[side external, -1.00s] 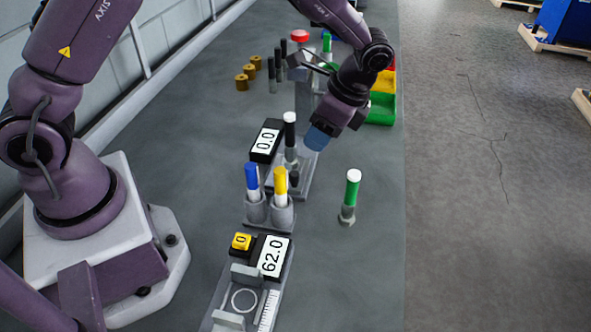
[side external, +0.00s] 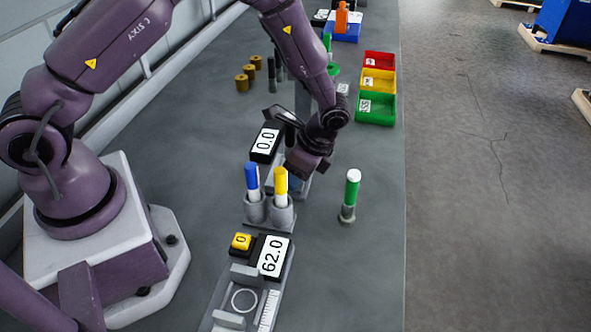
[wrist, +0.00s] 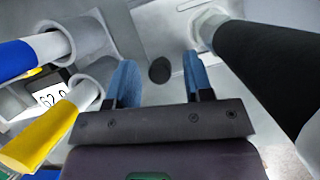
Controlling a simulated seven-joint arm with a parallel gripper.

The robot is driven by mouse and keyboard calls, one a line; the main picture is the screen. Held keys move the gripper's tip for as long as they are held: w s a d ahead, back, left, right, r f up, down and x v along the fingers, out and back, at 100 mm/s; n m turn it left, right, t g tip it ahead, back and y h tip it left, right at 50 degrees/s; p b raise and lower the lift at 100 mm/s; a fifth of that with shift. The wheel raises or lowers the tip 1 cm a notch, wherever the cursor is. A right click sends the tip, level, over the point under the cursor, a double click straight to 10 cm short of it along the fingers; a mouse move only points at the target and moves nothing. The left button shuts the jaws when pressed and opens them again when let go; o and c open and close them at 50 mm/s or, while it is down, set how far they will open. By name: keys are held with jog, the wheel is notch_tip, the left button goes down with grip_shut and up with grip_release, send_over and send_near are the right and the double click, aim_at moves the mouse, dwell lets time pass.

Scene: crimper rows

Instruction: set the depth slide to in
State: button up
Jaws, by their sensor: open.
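The station with the black box reading 0.0 (side external: 266,140) stands mid-bench; my gripper hides most of its grey base in the side view. In the wrist view, a small dark round knob (wrist: 160,70) sits on the grey base (wrist: 155,25); it may belong to the depth slide, but I cannot read any "in" mark. My gripper (wrist: 160,82) is open, its blue fingertips on either side of the knob in the picture, with nothing held. Whether they reach down to its level is unclear. In the side view my gripper (side external: 294,181) is low over the station.
A thick black handle (wrist: 270,70) stands close on the right in the wrist view. Blue (side external: 251,178) and yellow (side external: 280,182) markers stand in cups nearby. A green marker (side external: 352,188) stands to the right. A gauge reading 62.0 (side external: 272,256) is in front.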

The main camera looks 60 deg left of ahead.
jog(key=shift+c, duration=0.5)
grip_shut()
jog(key=shift+w+a, duration=3.15)
jog(key=shift+w, duration=0.05)
jog(key=shift+o, duration=0.5)
grip_release()
jog(key=shift+s+d, duration=0.1)
